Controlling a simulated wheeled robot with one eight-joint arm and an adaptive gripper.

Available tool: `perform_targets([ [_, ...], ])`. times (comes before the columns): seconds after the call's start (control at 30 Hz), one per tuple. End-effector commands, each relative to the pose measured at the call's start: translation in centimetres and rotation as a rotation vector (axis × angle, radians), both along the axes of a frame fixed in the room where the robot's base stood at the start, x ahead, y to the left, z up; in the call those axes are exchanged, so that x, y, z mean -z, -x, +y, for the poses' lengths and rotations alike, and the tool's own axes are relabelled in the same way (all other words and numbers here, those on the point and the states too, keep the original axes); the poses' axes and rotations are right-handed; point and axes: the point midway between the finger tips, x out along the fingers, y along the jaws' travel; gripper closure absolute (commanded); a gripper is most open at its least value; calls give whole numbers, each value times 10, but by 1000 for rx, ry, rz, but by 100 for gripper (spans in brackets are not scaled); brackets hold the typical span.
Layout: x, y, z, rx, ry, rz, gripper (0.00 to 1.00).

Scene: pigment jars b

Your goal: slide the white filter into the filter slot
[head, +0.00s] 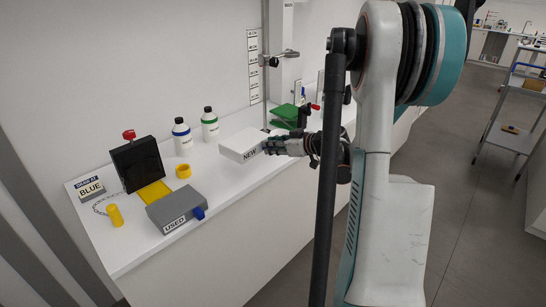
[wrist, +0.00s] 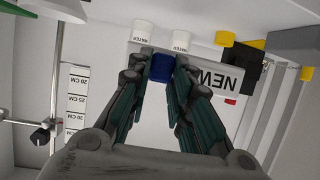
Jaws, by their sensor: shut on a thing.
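A white box labelled NEW (head: 240,147) sits on the white bench. My gripper (head: 268,147) is at its right side. In the wrist view my gripper (wrist: 161,70) is shut on a small blue block (wrist: 161,67) that looks like a pull on the NEW box, like the one on the USED box. I cannot make out a white filter; one inside the NEW box would be hidden. I cannot pick out the filter slot for certain. A dark upright panel (head: 137,165) with a red knob stands at the left, with a yellow plate (head: 155,194) at its foot.
A grey box labelled USED (head: 173,211) with a blue pull is at the front.

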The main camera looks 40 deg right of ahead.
Motion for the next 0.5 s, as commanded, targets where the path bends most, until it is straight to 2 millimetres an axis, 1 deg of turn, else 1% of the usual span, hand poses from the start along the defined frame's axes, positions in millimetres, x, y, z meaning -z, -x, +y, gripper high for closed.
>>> perform_targets([
  [0.03,-19,0,0,0,0,0,100],
  [0.1,-37,0,0,0,0,0,100],
  [0.2,-57,0,0,0,0,0,100],
  [0.33,-77,0,0,0,0,0,100],
  [0.5,-89,0,0,0,0,0,100],
])
